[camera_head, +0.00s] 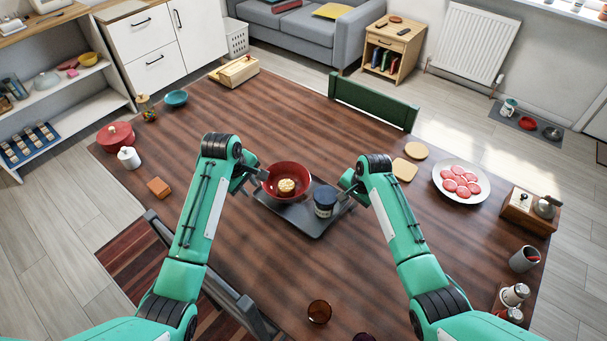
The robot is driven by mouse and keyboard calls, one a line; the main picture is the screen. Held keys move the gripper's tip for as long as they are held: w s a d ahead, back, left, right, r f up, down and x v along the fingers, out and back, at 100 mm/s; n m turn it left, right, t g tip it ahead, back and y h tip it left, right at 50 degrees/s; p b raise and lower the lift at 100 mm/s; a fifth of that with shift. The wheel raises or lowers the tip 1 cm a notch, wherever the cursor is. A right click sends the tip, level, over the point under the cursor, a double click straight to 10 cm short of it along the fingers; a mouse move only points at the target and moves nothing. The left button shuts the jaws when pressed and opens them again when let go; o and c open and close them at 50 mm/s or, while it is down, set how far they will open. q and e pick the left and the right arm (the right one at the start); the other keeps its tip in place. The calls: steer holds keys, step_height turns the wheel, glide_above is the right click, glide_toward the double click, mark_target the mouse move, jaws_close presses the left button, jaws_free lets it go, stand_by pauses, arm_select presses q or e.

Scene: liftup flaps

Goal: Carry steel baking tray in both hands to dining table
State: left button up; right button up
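The steel baking tray (291,218) is a dark grey sheet at the middle of the dining table (240,260). A red bowl (275,192) with a pale round item in it stands on the tray's left part, and a dark blue jar (324,203) stands on its right part. My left gripper (254,181) is at the tray's left end, close beside the bowl. My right gripper (347,190) is at the right end, close beside the jar. The fingertips are small and partly hidden, so their grip is unclear. I cannot tell whether the tray touches the table.
A plate of red slices (447,187), a wooden box (527,213) and a grey cup (524,259) are on the right. A red pot (115,136) is far left. An amber glass (319,312) is near the front. A green chair (372,101) stands behind. The table's centre-left is clear.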

steer(key=shift+r, duration=0.2)
arm_select(q)
steer(key=shift+v, duration=1.1)
arm_select(e)
steer(key=v, duration=1.1)
steer(key=shift+d+r, duration=0.15)
steer(key=shift+r, duration=0.15)
steer(key=shift+s, duration=0.1)
